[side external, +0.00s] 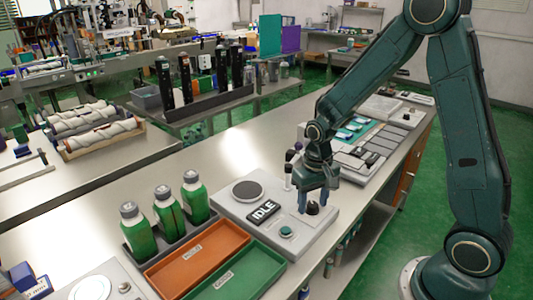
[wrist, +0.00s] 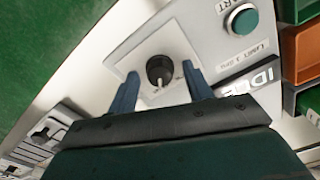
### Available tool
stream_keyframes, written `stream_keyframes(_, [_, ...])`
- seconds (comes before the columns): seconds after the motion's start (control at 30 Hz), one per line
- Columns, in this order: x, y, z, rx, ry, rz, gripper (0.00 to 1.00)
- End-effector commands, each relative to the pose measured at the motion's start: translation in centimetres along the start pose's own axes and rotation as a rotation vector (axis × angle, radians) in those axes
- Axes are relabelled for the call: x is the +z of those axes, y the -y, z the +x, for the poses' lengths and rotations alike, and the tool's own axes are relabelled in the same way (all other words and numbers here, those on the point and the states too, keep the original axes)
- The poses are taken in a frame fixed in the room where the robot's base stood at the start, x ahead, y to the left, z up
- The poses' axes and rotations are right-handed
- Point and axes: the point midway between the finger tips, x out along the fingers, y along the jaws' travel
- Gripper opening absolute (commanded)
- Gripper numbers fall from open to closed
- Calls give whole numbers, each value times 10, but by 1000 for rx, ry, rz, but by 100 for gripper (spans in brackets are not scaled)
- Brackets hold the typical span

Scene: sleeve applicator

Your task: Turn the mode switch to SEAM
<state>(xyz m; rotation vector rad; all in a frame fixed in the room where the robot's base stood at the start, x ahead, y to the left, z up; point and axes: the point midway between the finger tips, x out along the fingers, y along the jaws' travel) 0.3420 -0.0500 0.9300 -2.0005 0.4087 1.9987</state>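The mode switch, a black round knob (wrist: 159,70) with a light pointer line, sits on a pale square plate in the wrist view. It also shows in the side view (side external: 312,208) on the grey control panel (side external: 245,205). My gripper (wrist: 160,84) is above the knob with its two blue fingers apart, one on each side. A gap shows between each finger and the knob. The side view also shows my gripper (side external: 315,202) pointing down over the knob. The display (side external: 263,211) reads IDLE. No SEAM label is legible.
A green button (wrist: 241,19) is on the panel beside the knob. A round dark plate (side external: 248,191) is at the panel's back. An orange tray (side external: 197,255) and a green tray (side external: 240,275) lie left of the panel, with green bottles (side external: 165,210) behind them.

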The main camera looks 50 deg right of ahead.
Motion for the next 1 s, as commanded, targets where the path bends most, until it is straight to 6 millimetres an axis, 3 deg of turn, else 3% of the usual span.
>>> stream_keyframes(0.47, [0,0,-10,0,-2,-1,50])
stream_keyframes(0.67, [0,0,-31,-1,-3,-1,50])
stream_keyframes(1.0, [-1,0,-86,-2,-6,-1,50])
